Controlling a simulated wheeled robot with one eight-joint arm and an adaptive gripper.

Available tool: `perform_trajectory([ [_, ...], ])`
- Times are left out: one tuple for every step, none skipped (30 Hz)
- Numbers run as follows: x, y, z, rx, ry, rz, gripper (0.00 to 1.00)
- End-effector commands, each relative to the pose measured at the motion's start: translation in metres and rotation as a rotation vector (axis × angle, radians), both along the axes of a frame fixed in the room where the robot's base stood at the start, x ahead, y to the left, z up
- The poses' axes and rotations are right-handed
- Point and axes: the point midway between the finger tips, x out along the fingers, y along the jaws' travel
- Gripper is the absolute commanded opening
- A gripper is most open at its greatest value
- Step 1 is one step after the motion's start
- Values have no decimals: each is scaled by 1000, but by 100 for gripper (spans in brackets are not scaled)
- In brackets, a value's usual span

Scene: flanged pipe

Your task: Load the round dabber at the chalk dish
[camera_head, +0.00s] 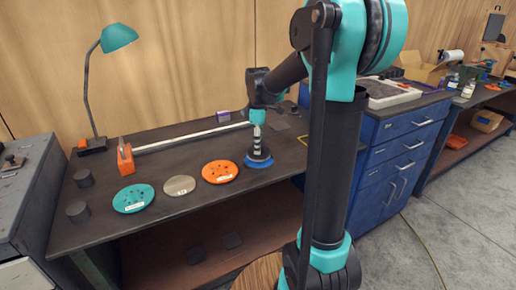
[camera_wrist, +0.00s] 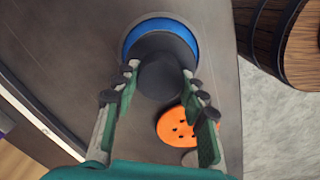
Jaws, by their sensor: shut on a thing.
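The round dabber (camera_wrist: 168,80) is dark, with a knob-like grip above a wider round base. My gripper (camera_wrist: 160,72) is shut on its grip, one finger on each side. In the head view my gripper (camera_head: 257,143) points down at the bench. The dabber's dark base (camera_head: 259,156) is below the fingers, over a round blue dish (camera_head: 258,165), apparently the chalk dish. In the wrist view only a blue rim (camera_wrist: 160,24) shows around the base. I cannot tell whether the base touches the dish; its underside is hidden.
An orange perforated disc (camera_head: 220,171), a pale metal disc (camera_head: 179,186) and a teal perforated disc (camera_head: 133,198) lie left of the dish. A long pale pipe (camera_head: 190,137) lies behind them.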

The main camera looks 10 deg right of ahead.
Motion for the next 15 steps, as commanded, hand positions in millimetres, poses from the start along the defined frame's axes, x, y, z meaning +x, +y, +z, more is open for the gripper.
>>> perform_trajectory([
  [0, 0, 4, 0, 0, 0, 19],
  [0, 0, 6, 0, 0, 0, 19],
  [0, 0, 9, 0, 0, 0, 19],
  [0, 0, 11, 0, 0, 0, 18],
  [0, 0, 14, 0, 0, 0, 18],
  [0, 0, 16, 0, 0, 0, 18],
  [0, 0, 19, 0, 0, 0, 18],
  [0, 0, 21, 0, 0, 0, 18],
  [0, 0, 24, 0, 0, 0, 18],
  [0, 0, 26, 0, 0, 0, 18],
  [0, 0, 28, 0, 0, 0, 18],
  [0, 0, 31, 0, 0, 0, 18],
  [0, 0, 33, 0, 0, 0, 18],
  [0, 0, 35, 0, 0, 0, 18],
  [0, 0, 38, 0, 0, 0, 18],
])
